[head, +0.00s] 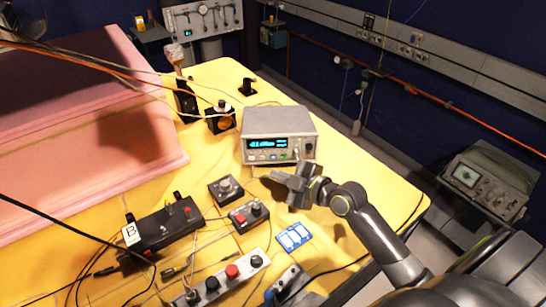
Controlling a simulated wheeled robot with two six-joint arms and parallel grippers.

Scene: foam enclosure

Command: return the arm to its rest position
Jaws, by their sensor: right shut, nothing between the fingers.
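My right gripper (286,182) hangs over the yellow table (375,192), just in front of the grey bench meter (278,128) with its lit blue display. It is shut and holds nothing. Its arm reaches in from the lower right corner and crosses the table's right edge. I cannot tell whether the gripper touches the meter or is apart from it. My left gripper does not show.
A pink foam block (85,120) fills the left. Small control boxes, a black box marked B (165,228), a blue-and-white card (294,237) and loose cables crowd the front. An oscilloscope (480,180) stands at right. The table right of the meter is clear.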

